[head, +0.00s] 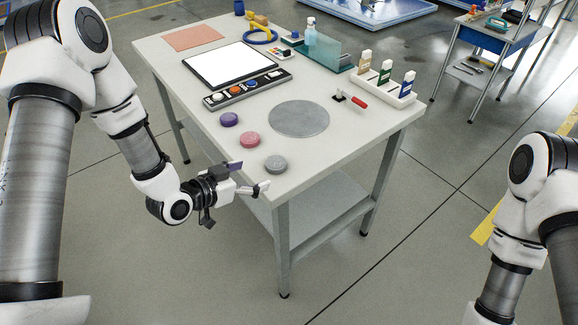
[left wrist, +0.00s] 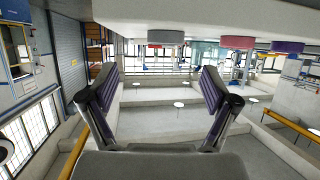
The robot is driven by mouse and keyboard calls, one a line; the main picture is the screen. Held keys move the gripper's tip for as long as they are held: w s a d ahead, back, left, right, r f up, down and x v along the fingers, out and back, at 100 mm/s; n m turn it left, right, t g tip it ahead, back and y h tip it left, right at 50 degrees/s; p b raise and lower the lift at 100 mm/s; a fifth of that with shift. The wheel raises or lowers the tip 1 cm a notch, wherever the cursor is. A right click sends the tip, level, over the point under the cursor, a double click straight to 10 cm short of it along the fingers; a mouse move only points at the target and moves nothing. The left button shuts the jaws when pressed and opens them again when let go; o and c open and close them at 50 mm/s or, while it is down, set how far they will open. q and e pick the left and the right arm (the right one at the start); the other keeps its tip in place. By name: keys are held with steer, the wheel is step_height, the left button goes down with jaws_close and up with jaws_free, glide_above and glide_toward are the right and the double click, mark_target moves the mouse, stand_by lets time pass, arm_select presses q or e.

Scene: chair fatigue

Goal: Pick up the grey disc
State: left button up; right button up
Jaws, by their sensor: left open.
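The grey disc (head: 276,164) lies flat near the table's front corner, closest to my left gripper (head: 250,177). It also shows at the top of the left wrist view (left wrist: 165,37). The left gripper is open and empty, at the table's front-left edge, just left of and below the grey disc in the head view. Its two fingers (left wrist: 160,82) are spread wide with nothing between them. My right gripper is out of view; only part of that arm shows.
A pink disc (head: 250,139) and a purple disc (head: 229,119) lie in a row beyond the grey one. A round grey plate (head: 299,118) lies to the right. A panel with buttons (head: 245,88), a bottle rack (head: 382,90) and a red-handled tool (head: 357,101) stand farther back.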

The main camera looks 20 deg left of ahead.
mark_target(270, 166)
arm_select(q)
steer(key=x, duration=0.2)
steer(key=p+x, duration=0.1)
steer(key=x, duration=0.4)
steer(key=shift+w+a+p, duration=0.25)
steer(key=shift+w+p, duration=0.05)
steer(key=shift+w, duration=0.1)
steer(key=shift+w+f, duration=0.1)
steer(key=shift+f, duration=0.1)
steer(key=c, duration=1.3)
